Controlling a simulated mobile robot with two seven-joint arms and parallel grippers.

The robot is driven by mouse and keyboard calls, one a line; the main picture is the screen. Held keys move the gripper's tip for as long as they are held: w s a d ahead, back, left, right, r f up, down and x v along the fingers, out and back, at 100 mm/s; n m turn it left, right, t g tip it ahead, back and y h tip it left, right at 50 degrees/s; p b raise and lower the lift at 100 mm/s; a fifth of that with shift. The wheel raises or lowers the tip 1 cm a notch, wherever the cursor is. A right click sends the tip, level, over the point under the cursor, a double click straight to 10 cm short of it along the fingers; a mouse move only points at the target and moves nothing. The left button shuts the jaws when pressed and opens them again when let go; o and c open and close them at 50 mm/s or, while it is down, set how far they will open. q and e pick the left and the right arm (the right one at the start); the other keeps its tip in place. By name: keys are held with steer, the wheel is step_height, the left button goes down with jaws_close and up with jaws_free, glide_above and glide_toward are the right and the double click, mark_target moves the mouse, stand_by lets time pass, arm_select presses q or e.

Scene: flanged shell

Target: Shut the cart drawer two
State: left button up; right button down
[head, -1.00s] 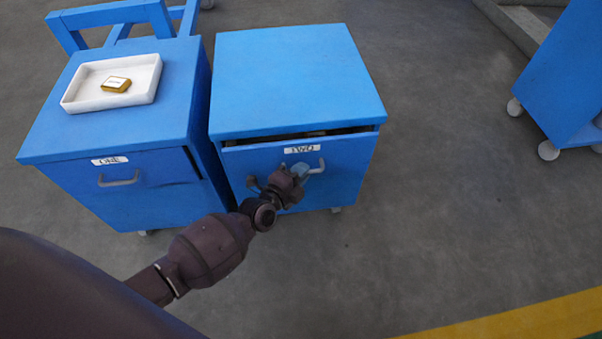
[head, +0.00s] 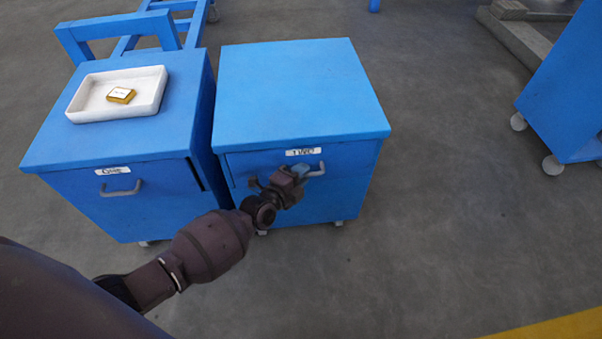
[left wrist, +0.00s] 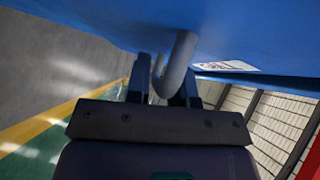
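Drawer two (head: 335,183) is the front of the right-hand blue cart, with a "TWO" label. Its front sits close up under the cart top, and no dark gap shows above it. My left gripper (head: 299,171) is at its grey handle (head: 318,170). In the left wrist view the grey handle (left wrist: 178,62) runs between the two dark fingers of the left gripper (left wrist: 163,88) and fills most of the space between them. The fingertips are partly hidden behind the handle. My right gripper is in neither view.
Another blue cart (head: 570,105) stands at the far right. The grey floor between is clear.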

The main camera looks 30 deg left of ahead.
arm_select(q)
steer(key=shift+r, duration=0.2)
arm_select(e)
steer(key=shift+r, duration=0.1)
arm_select(q)
steer(key=shift+s+a+r, duration=0.1)
steer(key=shift+s, duration=0.1)
steer(key=p+v, duration=0.3)
steer(key=v, duration=0.7)
steer(key=shift+s+f, duration=0.2)
steer(key=shift+f, duration=0.05)
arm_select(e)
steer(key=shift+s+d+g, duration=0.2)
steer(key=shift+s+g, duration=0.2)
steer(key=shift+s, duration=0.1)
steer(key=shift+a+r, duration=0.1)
